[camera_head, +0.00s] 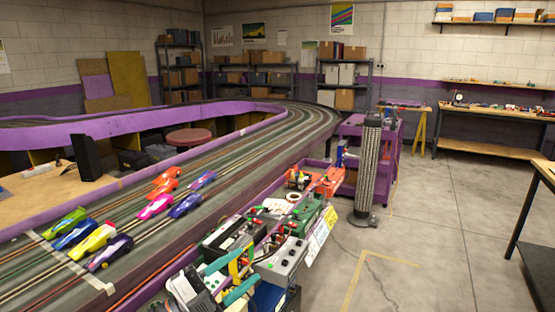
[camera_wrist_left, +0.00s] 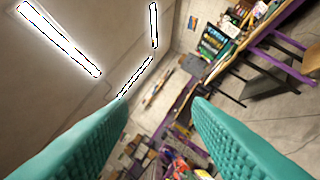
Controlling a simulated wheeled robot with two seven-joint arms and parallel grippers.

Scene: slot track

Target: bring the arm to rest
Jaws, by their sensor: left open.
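My left gripper (camera_head: 229,277) shows at the bottom of the head view, its two teal fingers spread apart with nothing between them. It is in front of the near side of the track, by the row of boxes with wires. In the left wrist view the open gripper (camera_wrist_left: 161,103) points out into the room, with ceiling lights and wall beyond the fingers. Nothing touches the fingers in that view. My right gripper is not in view.
Several slot cars (camera_head: 72,236) stand on the curved dark track (camera_head: 300,125). Control boxes (camera_head: 237,233) line its near edge, close to my left gripper. A ribbed grey column (camera_head: 368,168) stands beyond them. The concrete floor (camera_head: 440,230) on the right is open.

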